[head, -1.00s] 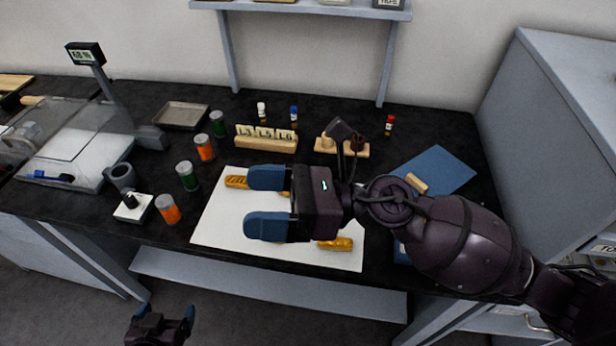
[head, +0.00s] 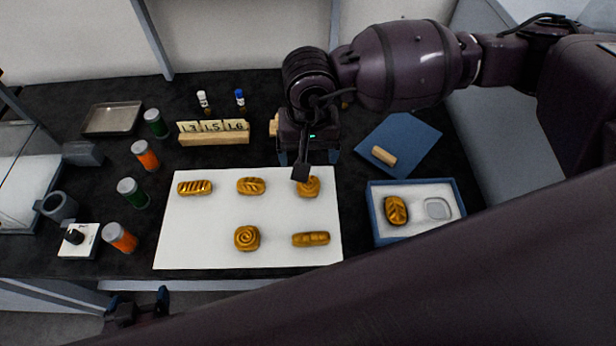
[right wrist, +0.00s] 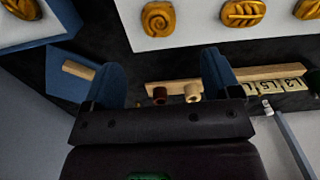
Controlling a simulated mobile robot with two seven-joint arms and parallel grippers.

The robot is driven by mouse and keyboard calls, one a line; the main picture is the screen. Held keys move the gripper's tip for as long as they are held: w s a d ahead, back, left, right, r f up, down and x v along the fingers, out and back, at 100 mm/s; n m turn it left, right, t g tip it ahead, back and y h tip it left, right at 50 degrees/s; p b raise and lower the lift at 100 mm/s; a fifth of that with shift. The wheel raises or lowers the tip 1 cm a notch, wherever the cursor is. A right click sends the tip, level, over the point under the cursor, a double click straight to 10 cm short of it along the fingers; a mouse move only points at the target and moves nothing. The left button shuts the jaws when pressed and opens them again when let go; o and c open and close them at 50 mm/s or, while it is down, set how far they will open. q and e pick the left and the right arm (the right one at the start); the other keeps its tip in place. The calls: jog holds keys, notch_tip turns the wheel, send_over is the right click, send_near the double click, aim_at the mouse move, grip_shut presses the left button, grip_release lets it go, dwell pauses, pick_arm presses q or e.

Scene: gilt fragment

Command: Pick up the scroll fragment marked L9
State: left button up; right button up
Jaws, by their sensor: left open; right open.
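Several gilt fragments lie on a white sheet (head: 205,240). A scroll-like fragment (head: 308,187) at its back right is partly hidden by my right arm in the head view; its spiral shows in the right wrist view (right wrist: 158,18). A second spiral fragment (head: 247,238) lies at the front middle. No L9 mark is readable on either. My right gripper (head: 308,158) is open and empty, behind the back right corner of the sheet; its blue fingers also show in the right wrist view (right wrist: 165,65). My left gripper (head: 137,310) is low, off the table's front edge.
A blue box (head: 373,222) holds a leaf fragment (head: 396,210). Orange and green jars (head: 133,192) stand left of the sheet.

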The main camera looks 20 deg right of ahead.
aim_at(308, 183)
jog(key=shift+w+d+f+p, duration=0.1)
jog(key=shift+f+p, duration=0.3)
jog(key=shift+f, duration=4.95)
jog(key=c, duration=1)
jog(key=shift+r, duration=0.15)
